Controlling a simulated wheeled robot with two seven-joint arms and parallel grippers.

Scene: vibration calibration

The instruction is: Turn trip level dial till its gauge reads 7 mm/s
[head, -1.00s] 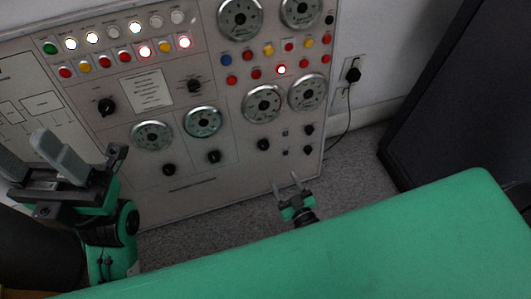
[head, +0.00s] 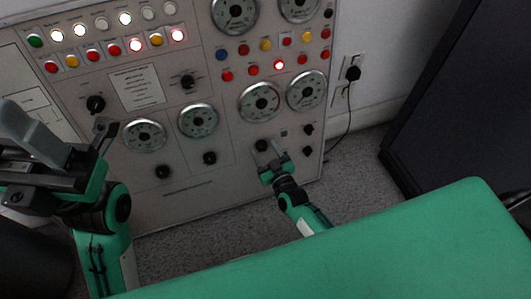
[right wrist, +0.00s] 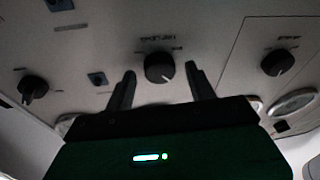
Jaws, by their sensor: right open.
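A round black dial (head: 261,145) sits on the lower right of the grey panel (head: 190,225), below a round gauge (head: 260,102). The gauge's reading and the dial's label are too small to read, so I cannot tell if this is the trip level dial. My right gripper (head: 272,160) is just in front of this dial, pointing at the panel. In the right wrist view the black dial (right wrist: 159,68) with a white pointer mark lies between the two open fingertips (right wrist: 160,80), with gaps on both sides. My left gripper (head: 40,150) is at the left edge, partly cut off.
Other dials (head: 209,158) and gauges (head: 198,120) lie to the left, with another gauge (head: 306,90) close right. Small black knobs (head: 308,129) are right of my gripper. Lit buttons (head: 178,35) line the top. A dark cabinet (head: 450,90) stands at right.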

